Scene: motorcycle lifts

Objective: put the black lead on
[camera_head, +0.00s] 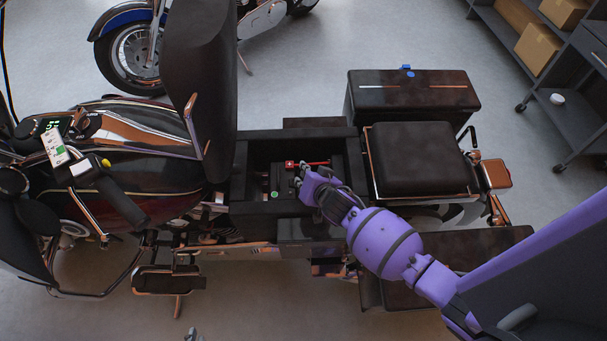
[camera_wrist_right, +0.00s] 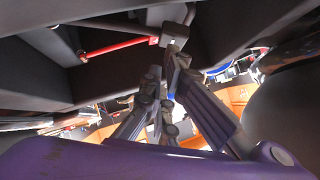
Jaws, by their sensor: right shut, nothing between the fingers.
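The motorcycle's open bay (camera_head: 240,178) lies where the seat is tipped up. In it a red lead or bar (camera_head: 310,163) runs across; it also shows in the right wrist view (camera_wrist_right: 118,48). I cannot pick out the black lead for certain among the dark parts. A small dark grey block (camera_wrist_right: 175,35) sits just beyond the right fingertips, near the red bar's end. My right gripper (camera_head: 305,182) is over the bay's right part, shut and empty. A small grey piece at the bottom edge (camera_head: 192,335) may be my left gripper's tip.
The upright black seat (camera_head: 200,70) stands left of the bay, the rear seat (camera_head: 415,160) right. A side case (camera_head: 412,95) is behind. A green dot (camera_head: 275,194) is inside the bay. A shelf with boxes (camera_head: 537,48) stands far right. Dark bay walls crowd the right gripper.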

